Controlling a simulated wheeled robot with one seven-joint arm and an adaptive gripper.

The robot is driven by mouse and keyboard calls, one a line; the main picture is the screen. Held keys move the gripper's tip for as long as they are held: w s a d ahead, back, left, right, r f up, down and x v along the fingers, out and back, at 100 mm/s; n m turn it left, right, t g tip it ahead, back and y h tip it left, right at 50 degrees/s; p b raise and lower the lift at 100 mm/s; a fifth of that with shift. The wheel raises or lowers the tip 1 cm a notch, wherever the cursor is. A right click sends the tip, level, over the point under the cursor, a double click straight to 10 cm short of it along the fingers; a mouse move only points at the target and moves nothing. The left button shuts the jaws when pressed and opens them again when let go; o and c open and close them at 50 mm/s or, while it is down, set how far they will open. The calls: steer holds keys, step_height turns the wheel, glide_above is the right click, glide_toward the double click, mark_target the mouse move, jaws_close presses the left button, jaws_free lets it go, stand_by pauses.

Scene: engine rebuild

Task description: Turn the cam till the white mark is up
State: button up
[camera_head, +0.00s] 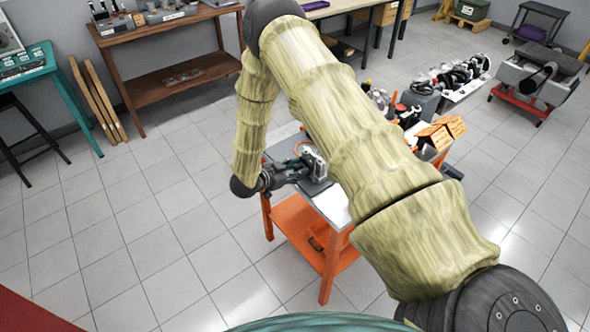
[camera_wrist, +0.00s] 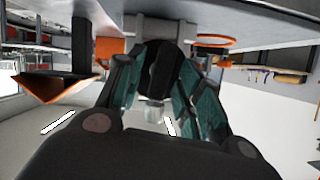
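A small grey metal engine part (camera_head: 314,160) stands on a dark mat at the near left end of the orange workbench (camera_head: 300,228). An orange ring (camera_head: 302,147) shows at its top left. My gripper (camera_head: 298,169) reaches in from the left, low over the bench and close against this part. I cannot make out the cam's white mark in either view.
My arm hides much of the bench top. Toward its far end are bottles, a black and red item (camera_head: 407,115) and an orange wooden box (camera_head: 437,133). A brown shelf table (camera_head: 170,85) and a teal table (camera_head: 62,88) stand behind. The floor at left is clear.

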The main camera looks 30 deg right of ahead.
jaws_close()
steer(key=n+g+b, duration=0.2)
steer(key=shift+w+f+n, duration=0.15)
steer(key=shift+w+n, duration=0.1)
steer(key=shift+n, duration=0.05)
steer(key=shift+w+f+n+g+h+b, duration=0.15)
steer(key=shift+n+g+h+b, duration=0.15)
steer(key=shift+n+g+b, duration=0.7)
steer(key=n+g+b, duration=0.1)
steer(key=n+b, duration=0.1)
steer(key=n+g+h+b, duration=0.1)
steer(key=n, duration=0.2)
steer(key=shift+w+a+f+b, duration=0.1)
steer(key=shift+w+f+b, duration=0.1)
steer(key=shift+b, duration=0.2)
steer(key=n+g+h+b, duration=0.1)
steer(key=n, duration=0.1)
steer(key=n+h+b, duration=0.1)
steer(key=n, duration=0.1)
steer(key=shift+w+n+g+b, duration=0.1)
steer(key=shift+n+g+b, duration=0.25)
steer(key=shift+n+g, duration=0.05)
